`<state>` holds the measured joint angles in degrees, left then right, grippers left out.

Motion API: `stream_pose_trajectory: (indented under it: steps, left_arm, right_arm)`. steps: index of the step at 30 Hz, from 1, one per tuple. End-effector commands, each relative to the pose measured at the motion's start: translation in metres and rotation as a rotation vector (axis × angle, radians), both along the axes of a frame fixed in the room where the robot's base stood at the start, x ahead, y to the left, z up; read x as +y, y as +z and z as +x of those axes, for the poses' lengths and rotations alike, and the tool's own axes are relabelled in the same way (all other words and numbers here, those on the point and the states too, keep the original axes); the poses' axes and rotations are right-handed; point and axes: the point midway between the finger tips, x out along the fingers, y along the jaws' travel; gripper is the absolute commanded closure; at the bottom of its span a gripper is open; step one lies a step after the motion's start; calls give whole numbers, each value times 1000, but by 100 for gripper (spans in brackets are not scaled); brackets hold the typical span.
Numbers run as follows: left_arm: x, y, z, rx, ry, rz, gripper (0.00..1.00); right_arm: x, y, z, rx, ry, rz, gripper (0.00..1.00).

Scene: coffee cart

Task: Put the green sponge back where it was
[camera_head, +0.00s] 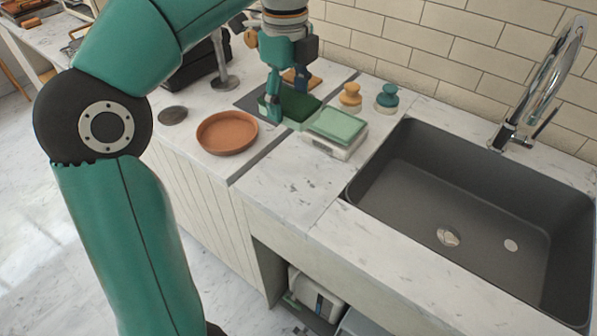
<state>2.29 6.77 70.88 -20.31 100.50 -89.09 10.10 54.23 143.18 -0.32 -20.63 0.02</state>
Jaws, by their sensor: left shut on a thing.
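My left gripper (274,108) reaches down from the top of the view to the counter behind the terracotta dish. It is shut on the green sponge (301,104), a dark green block with a paler front edge. The sponge is low over a dark grey mat (252,99); I cannot tell whether it touches the mat. The gripper's fingers hide part of the sponge's left side. My right gripper is not in view.
A small white scale (345,151) with a light green top stands just right of the sponge. An orange tamper (350,97) and a teal tamper (387,97) stand behind it. The terracotta dish (227,133) is in front left. A dark sink (430,205) with a chrome faucet (545,85) lies right.

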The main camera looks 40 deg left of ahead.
Motion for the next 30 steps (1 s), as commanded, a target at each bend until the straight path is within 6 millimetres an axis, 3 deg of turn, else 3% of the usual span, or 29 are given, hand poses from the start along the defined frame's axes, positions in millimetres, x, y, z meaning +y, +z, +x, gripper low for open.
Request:
stream_pose_trajectory:
  steps: [1, 12, 30]
  left_arm:
    - [-2, -17, 0, 5, -5, -1, 74]
    - [-6, -112, 5, 7, -14, -1, 74]
    - [-7, -178, 6, 3, -17, -1, 74]
  right_arm:
    - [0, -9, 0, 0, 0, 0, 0]
    - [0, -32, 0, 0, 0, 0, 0]
    - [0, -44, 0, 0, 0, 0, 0]
